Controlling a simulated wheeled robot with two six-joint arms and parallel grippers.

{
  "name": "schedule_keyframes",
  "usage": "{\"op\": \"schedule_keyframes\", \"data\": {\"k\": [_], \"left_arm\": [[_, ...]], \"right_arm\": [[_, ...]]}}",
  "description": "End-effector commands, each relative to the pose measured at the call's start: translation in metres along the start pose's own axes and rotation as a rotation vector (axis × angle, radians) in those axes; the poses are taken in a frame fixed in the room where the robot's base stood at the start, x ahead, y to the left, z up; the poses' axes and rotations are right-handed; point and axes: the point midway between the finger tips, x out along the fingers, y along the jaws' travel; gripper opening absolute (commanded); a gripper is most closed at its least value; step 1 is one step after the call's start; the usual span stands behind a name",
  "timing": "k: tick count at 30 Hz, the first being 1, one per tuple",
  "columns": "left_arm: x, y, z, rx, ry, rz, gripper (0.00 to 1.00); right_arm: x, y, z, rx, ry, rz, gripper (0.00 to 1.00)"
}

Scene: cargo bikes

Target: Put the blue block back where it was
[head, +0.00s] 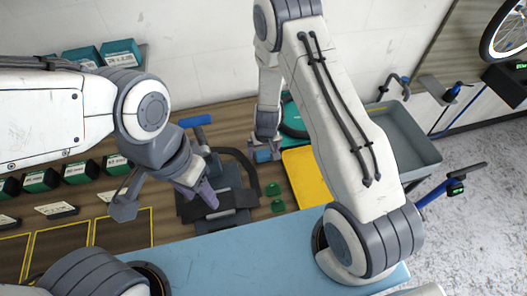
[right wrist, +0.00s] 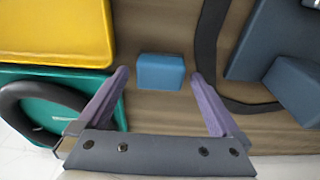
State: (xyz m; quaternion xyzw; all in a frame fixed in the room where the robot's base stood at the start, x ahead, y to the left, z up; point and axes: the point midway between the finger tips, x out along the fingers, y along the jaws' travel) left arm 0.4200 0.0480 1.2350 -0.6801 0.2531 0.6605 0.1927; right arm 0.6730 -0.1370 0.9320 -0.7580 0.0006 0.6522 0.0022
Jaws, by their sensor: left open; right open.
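The blue block (right wrist: 160,72) lies on the brown wooden surface in the right wrist view. My right gripper (right wrist: 160,73) is open, with one purple finger to each side of the block. Gaps show between the block and both fingers. In the head view the right gripper (head: 265,154) hangs low over the brown surface, and I cannot clearly make out the block there. My left gripper (head: 165,199) is open and empty, above the brown surface at the left. No marked original spot for the block can be made out.
A yellow panel (right wrist: 55,30) and a green tray (right wrist: 60,92) with a black ring lie left of the block. A dark strap (right wrist: 207,55) and dark blue-grey box (right wrist: 275,40) lie right. In the head view, a grey bin (head: 425,150) stands right and a blue surface (head: 235,255) fills the front.

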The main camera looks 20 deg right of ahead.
Motion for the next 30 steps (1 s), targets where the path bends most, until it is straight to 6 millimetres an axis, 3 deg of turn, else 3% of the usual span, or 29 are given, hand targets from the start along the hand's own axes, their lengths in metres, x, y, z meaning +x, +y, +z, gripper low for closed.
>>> {"op": "schedule_keyframes", "data": {"k": [1, 3, 9, 18, 21, 23, 26, 30], "left_arm": [[-0.013, 0.001, -0.001, 0.001, 0.000, 0.000, 0.50], [-0.025, 0.002, -0.001, 0.002, 0.000, 0.000, 0.50], [-0.054, 0.004, -0.003, 0.001, 0.000, 0.000, 0.50], [-0.072, 0.005, -0.004, -0.002, 0.000, 0.000, 0.50], [-0.073, 0.005, -0.004, -0.002, 0.000, 0.000, 0.50], [-0.072, 0.005, -0.004, -0.002, 0.000, 0.000, 0.50], [-0.072, 0.005, -0.004, -0.002, 0.000, 0.000, 0.50], [-0.072, 0.005, -0.004, -0.002, 0.000, 0.000, 0.50]], "right_arm": [[-0.018, 0.000, -0.002, 0.001, 0.003, -0.001, 1.00], [-0.036, 0.000, -0.002, 0.000, 0.002, -0.001, 1.00], [-0.078, 0.000, -0.002, -0.001, 0.002, 0.000, 1.00], [-0.107, -0.002, -0.001, -0.004, 0.001, -0.002, 1.00], [-0.123, -0.014, -0.003, -0.026, 0.005, -0.023, 1.00], [-0.143, -0.029, -0.003, -0.059, 0.006, -0.049, 1.00], [-0.192, -0.064, 0.007, -0.141, -0.001, -0.105, 1.00], [-0.270, -0.106, 0.046, -0.288, -0.034, -0.169, 1.00]]}}
